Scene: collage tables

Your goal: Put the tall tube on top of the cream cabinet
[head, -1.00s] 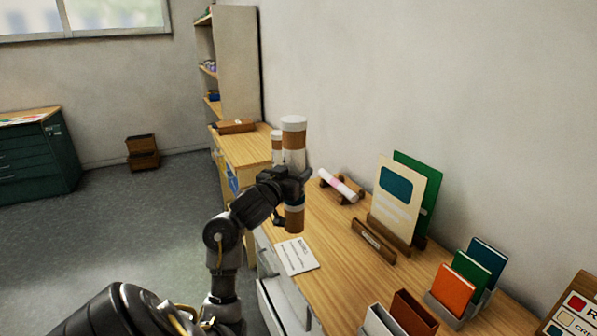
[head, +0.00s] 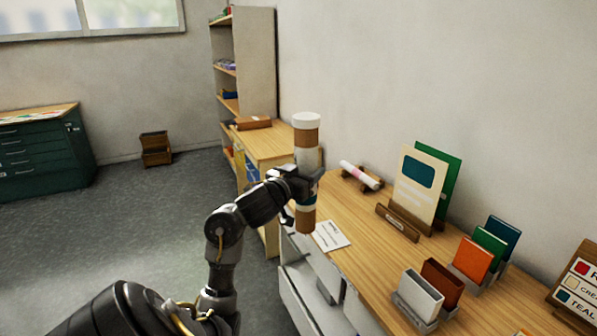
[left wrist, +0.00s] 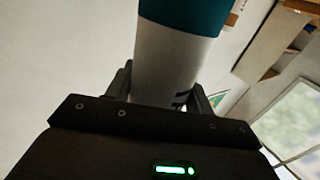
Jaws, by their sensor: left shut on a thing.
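The tall tube (head: 305,155) is upright, brown and white with a white cap and a teal band low down. My left gripper (head: 303,185) is shut around its middle and holds it in front of the wooden worktop's far left end. In the left wrist view the tube (left wrist: 166,70) shows white with a teal band, between the fingers of my left gripper (left wrist: 165,92). A pale cabinet with drawers (head: 300,285) stands under the near worktop; I cannot tell if it is the cream cabinet. My right gripper is not in view.
On the worktop (head: 370,235) are a card (head: 331,236), a pink-banded roll on a rack (head: 360,176), upright boards (head: 420,185) and small coloured books (head: 472,258). A green cabinet (head: 45,155) stands far left. The floor (head: 130,235) between is mostly clear.

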